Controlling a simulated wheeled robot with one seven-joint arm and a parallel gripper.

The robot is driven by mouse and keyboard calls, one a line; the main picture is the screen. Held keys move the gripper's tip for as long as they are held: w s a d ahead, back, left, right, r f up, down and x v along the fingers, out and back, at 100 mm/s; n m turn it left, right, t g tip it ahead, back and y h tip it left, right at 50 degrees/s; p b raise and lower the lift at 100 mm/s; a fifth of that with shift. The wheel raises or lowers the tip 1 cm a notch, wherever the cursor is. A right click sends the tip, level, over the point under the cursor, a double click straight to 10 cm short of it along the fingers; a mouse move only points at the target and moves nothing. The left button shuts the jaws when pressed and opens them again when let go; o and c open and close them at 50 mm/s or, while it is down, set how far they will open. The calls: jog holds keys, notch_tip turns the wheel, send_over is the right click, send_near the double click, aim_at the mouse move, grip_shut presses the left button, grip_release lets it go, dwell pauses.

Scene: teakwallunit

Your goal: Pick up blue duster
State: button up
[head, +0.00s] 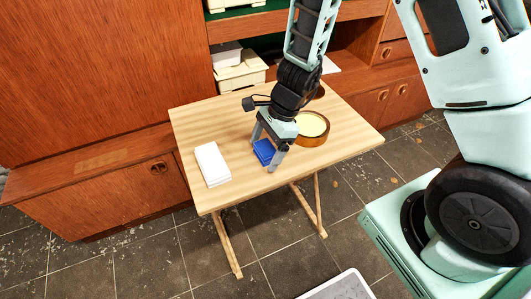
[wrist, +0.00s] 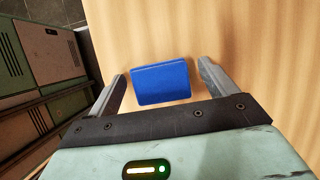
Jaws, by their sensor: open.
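The blue duster (head: 264,151) is a small blue block on the light wooden table (head: 200,124), near its middle. It also shows in the wrist view (wrist: 161,82), between the two fingers with a gap on each side. My gripper (head: 266,155) points down over the table with its fingers on either side of the duster. In the wrist view, my gripper (wrist: 165,82) is open and the fingers do not touch the duster. Whether the fingertips reach the table surface I cannot tell.
A white box (head: 212,164) lies left of the duster on the table. A round, brown-rimmed tray (head: 312,140) lies close on the right, and a dark round object (head: 319,92) sits behind. A wooden wall unit (head: 100,190) stands behind the table.

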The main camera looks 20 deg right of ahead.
aim_at(265, 147)
jog(key=c, duration=1.1)
jog(key=shift+o, duration=0.2)
notch_tip(265, 147, up, 10)
jog(key=p, duration=0.3)
jog(key=shift+o, duration=0.3)
